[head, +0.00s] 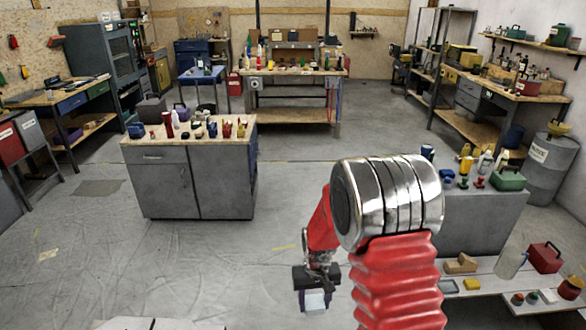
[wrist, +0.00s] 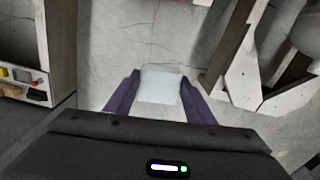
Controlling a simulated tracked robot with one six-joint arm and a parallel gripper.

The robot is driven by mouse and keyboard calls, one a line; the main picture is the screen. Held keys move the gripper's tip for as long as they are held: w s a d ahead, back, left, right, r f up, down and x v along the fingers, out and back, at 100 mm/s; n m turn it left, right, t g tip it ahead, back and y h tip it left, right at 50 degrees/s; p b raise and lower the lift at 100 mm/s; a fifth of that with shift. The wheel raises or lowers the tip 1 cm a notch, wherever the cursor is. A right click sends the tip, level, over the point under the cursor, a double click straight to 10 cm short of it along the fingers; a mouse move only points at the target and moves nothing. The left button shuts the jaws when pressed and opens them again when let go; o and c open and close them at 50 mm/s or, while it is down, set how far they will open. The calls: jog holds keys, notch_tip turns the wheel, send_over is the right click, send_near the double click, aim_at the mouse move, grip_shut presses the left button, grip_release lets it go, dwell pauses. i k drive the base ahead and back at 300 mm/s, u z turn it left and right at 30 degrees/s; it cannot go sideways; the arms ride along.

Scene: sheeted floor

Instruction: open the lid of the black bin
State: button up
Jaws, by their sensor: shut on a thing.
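My gripper (head: 315,290) is low over the floor in the middle of the head view, right of the grey cabinet. In the wrist view its two purple fingers (wrist: 160,95) close on a pale bluish-white block-like thing (wrist: 160,86). The pale thing also shows below the gripper in the head view (head: 314,301). What it belongs to is hidden or too small to tell. I cannot make out a black bin or its lid for certain in either view.
A grey cabinet (head: 190,185) topped with bottles and tools stands left. A grey box-like stand (head: 485,222) and a low white bench (head: 487,268) are at right. A grey drum (head: 549,170) stands behind them. The floor between cabinet and arm is clear.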

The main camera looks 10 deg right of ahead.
aim_at(155, 101)
jog(key=z, duration=0.05)
jog(key=i, duration=1.9)
jog(key=z, duration=0.4)
jog(key=i, duration=1.25)
jog(key=z, duration=0.55)
jog(key=i, duration=0.7)
jog(key=z, duration=0.1)
